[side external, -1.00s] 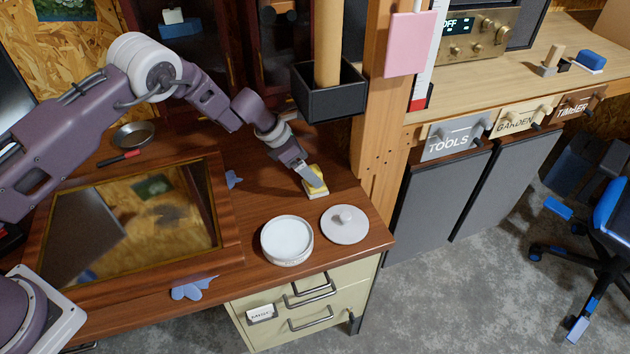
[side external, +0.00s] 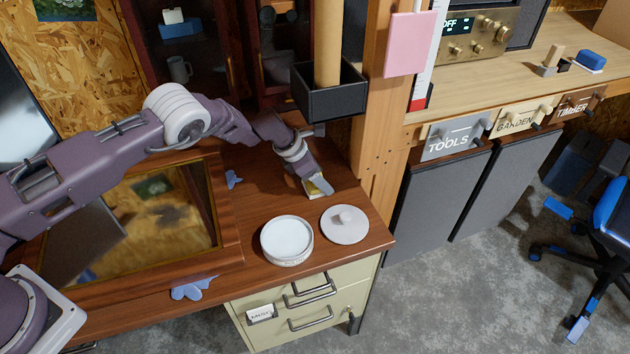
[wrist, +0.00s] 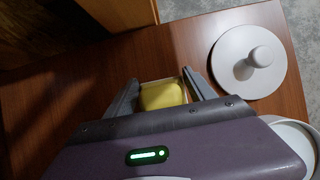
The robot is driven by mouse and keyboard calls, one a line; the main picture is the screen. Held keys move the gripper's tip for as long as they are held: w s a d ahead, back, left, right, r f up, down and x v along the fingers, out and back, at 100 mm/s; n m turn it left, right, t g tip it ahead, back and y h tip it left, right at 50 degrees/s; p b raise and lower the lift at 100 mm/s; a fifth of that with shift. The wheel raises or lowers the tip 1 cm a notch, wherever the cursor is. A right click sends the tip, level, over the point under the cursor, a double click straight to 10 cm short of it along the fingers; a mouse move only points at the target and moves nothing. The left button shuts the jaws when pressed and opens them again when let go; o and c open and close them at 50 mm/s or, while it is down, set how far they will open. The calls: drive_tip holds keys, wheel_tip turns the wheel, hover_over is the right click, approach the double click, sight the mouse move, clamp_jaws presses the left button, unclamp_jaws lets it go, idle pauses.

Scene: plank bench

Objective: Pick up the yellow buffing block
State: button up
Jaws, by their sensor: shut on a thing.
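The yellow buffing block (wrist: 163,95) sits between the two fingers of my gripper (wrist: 163,85) in the wrist view. In the side external view the block (side external: 313,191) is at the bench's right part, mostly hidden behind my gripper (side external: 320,186). My gripper points down at the bench and is shut on the block. The block is at or very near the bench surface; I cannot tell whether it is clear of it.
A round white dish (side external: 287,241) and a pale lid with a knob (side external: 345,225) lie in front of the block. A wooden post (side external: 375,150) with a black holder (side external: 328,92) rises behind it. A framed mirror (side external: 232,262) lies to the left.

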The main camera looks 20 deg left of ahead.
drive_tip(key=r, duration=0.7)
drive_tip(key=shift+s+a+r, duration=0.15)
drive_tip(key=shift+a+r, duration=0.05)
drive_tip(key=shift+a, duration=0.05)
drive_tip(key=s+a, duration=1.2)
drive_tip(key=shift+s+a+f, duration=0.15)
drive_tip(key=shift+s, duration=0.1)
drive_tip(key=o, duration=0.9)
drive_tip(key=c, duration=0.6)
drive_tip(key=s+d+r+m+g+h, duration=0.1)
drive_tip(key=s+d+m+g, duration=0.1)
drive_tip(key=s+d+m, duration=0.45)
drive_tip(key=s+d+r+m+g+h, duration=0.1)
drive_tip(key=d+m+g, duration=0.15)
drive_tip(key=d, duration=0.65)
drive_tip(key=shift+c, duration=0.2)
drive_tip(key=shift+w+a+f, duration=0.15)
drive_tip(key=shift+f, duration=1.25)
drive_tip(key=shift+w+a+f, duration=0.1)
drive_tip(key=shift+f, duration=1.3)
